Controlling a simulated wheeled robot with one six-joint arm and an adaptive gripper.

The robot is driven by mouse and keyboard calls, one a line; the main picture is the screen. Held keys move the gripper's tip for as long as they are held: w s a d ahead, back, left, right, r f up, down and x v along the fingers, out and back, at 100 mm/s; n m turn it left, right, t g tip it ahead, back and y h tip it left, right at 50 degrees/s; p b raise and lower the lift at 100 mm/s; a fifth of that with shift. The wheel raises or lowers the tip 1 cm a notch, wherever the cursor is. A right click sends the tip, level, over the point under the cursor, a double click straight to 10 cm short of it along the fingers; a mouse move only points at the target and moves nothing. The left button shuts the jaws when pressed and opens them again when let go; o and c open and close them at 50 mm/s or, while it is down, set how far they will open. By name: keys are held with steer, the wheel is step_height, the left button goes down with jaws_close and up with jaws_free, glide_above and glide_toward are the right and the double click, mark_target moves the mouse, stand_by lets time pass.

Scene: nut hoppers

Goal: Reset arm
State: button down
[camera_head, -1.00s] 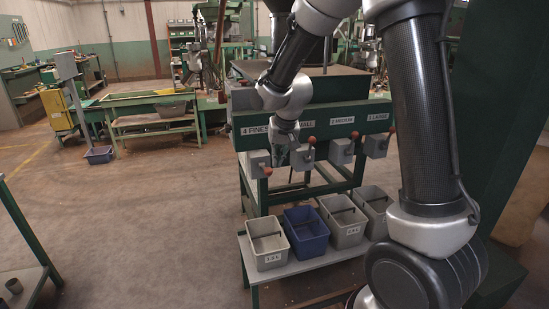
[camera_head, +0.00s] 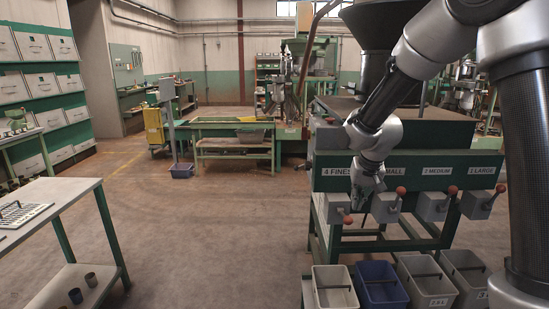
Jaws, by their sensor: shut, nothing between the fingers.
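My gripper (camera_head: 366,199) hangs at the end of my arm on the right of the head view, fingers pointing down. It is shut and empty, in front of the green hopper bench (camera_head: 425,160), near the "4 FINES" and small labels. A grey outlet box with a red-knobbed lever (camera_head: 338,208) is just left of and below it. More outlet boxes stand to the right, under the "2 MEDIUM" (camera_head: 437,171) and "1 LARGE" (camera_head: 482,171) labels. I cannot tell whether the gripper touches a box.
Grey bins (camera_head: 335,288) and a blue bin (camera_head: 381,285) stand below the outlets. A table with a slotted tray (camera_head: 20,213) and cups is at left. Drawer cabinets (camera_head: 38,80) stand behind it. A green workbench (camera_head: 232,144) is at the back. The middle floor (camera_head: 215,230) is clear.

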steer(key=s+d+r, duration=0.4)
steer(key=s, duration=0.6)
steer(key=s+d+r+n, duration=0.1)
steer(key=s+d+r, duration=0.2)
steer(key=s, duration=0.7)
steer(key=s+d+r, duration=0.4)
steer(key=s+r, duration=0.3)
steer(key=s, duration=0.3)
steer(key=shift+s+d+r+t+h, duration=0.15)
steer(key=shift+d+r+t+h, duration=0.15)
steer(key=shift+d+t, duration=0.1)
steer(key=shift+a, duration=0.15)
